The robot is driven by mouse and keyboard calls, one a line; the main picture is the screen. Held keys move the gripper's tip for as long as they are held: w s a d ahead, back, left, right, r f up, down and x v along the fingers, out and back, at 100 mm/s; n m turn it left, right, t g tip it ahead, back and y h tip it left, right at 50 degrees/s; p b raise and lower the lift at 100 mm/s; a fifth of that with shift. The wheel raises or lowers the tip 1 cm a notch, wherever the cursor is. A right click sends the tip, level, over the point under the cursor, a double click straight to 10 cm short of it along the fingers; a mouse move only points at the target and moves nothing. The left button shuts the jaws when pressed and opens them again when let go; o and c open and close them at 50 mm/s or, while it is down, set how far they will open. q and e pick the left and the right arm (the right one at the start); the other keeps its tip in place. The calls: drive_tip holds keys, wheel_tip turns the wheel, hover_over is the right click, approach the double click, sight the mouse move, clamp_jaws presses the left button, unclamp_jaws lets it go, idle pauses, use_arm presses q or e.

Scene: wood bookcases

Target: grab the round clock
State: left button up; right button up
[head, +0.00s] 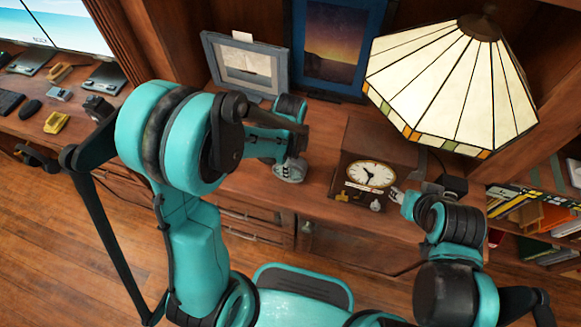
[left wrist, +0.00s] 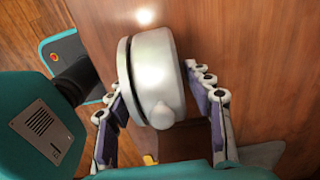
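The round clock (left wrist: 155,85) is a silvery drum with a rounded knob, seen from behind or the side in the left wrist view. In the head view it shows as a small grey round shape (head: 289,170) on the wooden desk. My left gripper (left wrist: 155,80) has one finger on each side of it, with the tips close to its edges. I cannot tell whether both fingers press on it. My right gripper (head: 399,196) is at the desk's front edge, right of a wooden mantel clock; its fingers are too small to read.
The wooden mantel clock (head: 368,178) with a white face stands right of the round clock. A stained-glass lamp (head: 460,90) overhangs the right side. Picture frames (head: 246,66) stand at the back. Books (head: 535,212) fill the lower right shelf.

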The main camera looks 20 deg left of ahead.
use_arm(q)
clamp_jaws()
drive_tip(key=shift+r, duration=0.1)
